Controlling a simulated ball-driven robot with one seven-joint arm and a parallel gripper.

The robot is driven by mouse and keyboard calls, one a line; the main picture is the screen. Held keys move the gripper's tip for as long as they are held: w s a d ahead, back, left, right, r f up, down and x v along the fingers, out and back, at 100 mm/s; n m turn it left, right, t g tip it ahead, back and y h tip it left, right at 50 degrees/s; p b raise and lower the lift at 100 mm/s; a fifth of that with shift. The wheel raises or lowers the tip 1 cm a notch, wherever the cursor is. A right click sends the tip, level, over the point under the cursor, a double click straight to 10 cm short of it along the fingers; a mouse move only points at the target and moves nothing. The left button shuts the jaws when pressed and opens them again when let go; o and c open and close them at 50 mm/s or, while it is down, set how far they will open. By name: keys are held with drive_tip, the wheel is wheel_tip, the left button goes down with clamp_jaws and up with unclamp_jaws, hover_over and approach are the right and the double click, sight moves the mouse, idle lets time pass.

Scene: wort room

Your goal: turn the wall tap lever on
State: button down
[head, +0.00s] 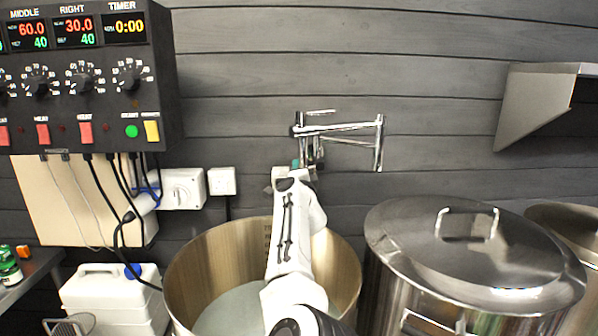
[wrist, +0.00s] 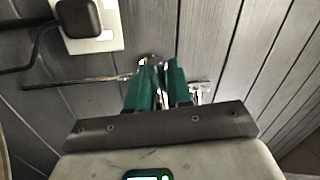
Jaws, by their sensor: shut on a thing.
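The chrome wall tap (head: 345,127) is fixed to the grey plank wall, above and behind the open pot. Its jointed spout arm reaches right and ends in a downward pipe. My gripper (head: 299,165) is at the lower left part of the tap, near its wall mount. In the wrist view, the green fingers of my gripper (wrist: 162,78) are close together on a narrow chrome part, the tap lever (wrist: 162,88). The fingers hide most of the lever, so its exact angle cannot be told. No water shows at the spout.
An open steel pot (head: 185,270) stands below my arm, with pale liquid inside. A lidded steel pot (head: 395,235) stands to its right. A control panel (head: 90,110) and a wall socket (head: 222,181) are on the left. A steel wall shelf (head: 540,95) juts out at right.

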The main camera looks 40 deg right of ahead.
idle(0.4)
drive_tip(key=c, duration=1.2)
unclamp_jaws()
drive_tip(key=b+v, duration=0.1)
drive_tip(key=v, duration=0.9)
drive_tip(key=shift+s+a, duration=0.2)
drive_tip(key=shift+s, duration=0.15)
drive_tip(key=shift+f, duration=0.1)
